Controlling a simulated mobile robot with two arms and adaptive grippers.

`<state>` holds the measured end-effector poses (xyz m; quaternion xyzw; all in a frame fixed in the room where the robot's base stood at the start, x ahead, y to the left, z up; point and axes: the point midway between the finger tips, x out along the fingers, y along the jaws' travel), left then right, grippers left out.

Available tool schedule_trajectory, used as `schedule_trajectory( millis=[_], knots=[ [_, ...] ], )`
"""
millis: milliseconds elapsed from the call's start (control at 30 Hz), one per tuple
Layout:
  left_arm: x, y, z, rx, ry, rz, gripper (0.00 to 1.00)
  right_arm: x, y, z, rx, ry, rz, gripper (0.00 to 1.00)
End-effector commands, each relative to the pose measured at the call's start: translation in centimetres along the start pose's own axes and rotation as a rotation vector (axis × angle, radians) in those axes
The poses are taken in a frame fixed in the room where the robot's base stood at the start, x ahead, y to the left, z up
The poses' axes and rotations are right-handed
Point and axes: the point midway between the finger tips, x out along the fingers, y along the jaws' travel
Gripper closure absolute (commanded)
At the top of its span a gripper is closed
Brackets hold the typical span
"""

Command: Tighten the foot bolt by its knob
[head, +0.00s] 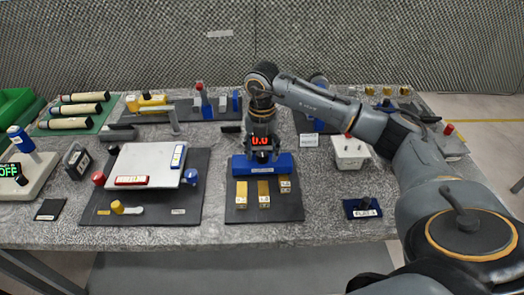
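I cannot tell for certain which part is the foot bolt, as the labels are too small to read. A small blue base with a black knob (366,203) and a white label stands at the front right of the table. Other knobs, a red one (98,178), a blue one (190,175) and a yellow one (117,207), are around a grey plate (150,160) at the left. My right gripper (262,155) points down over a blue block (280,167) at the middle, far from these knobs. Its fingers are dark and small, and their opening is unclear. My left gripper is out of view.
Brass blocks (263,189) lie on a dark mat before the blue block. A red 0.0 reading (260,141) shows beside my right gripper. A white box (350,152) stands under my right arm. Several tubes (80,109) lie at the back left. The front right tabletop is mostly bare.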

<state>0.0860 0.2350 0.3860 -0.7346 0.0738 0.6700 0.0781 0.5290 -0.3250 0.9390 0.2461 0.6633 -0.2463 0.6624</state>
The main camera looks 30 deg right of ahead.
Motion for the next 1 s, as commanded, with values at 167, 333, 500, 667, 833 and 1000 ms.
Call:
schedule_trajectory(
  millis=[167,333,500,667,833,1000],
  knots=[
    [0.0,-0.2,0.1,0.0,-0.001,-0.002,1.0,-0.1,0.0,0.0,0.0,-0.001,0.001,0.46],
    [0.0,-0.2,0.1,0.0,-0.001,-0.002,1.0,-1.4,0.1,0.1,0.0,-0.003,0.002,0.46],
    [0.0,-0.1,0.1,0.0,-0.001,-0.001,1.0,-4.8,0.1,0.1,0.0,-0.005,0.005,0.46],
    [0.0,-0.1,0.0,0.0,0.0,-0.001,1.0,-8.2,0.1,0.1,0.0,-0.004,0.004,0.46],
    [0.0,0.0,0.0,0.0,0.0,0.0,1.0,-10.8,0.1,0.1,0.0,-0.002,0.002,0.46],
    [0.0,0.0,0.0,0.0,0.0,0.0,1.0,-11.9,0.0,0.0,0.0,0.0,0.0,0.46]
  ],
)
